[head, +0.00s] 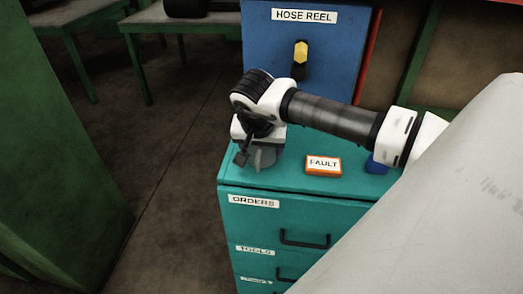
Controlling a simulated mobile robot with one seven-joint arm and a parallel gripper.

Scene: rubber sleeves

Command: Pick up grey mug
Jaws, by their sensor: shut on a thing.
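The grey mug (264,158) is at the left back part of the teal cabinet's top. Most of it is hidden behind and under my gripper (250,150). My gripper points down over the cabinet's left edge and is shut on the mug. I cannot tell whether the mug's base touches the cabinet top (289,179) or is slightly clear of it.
An orange box labelled FAULT (323,166) lies right of the mug, with a blue object (376,164) beyond it. A blue HOSE REEL cabinet (340,55) stands behind. Green tables (130,22) are at the back left. Open floor (165,150) lies left.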

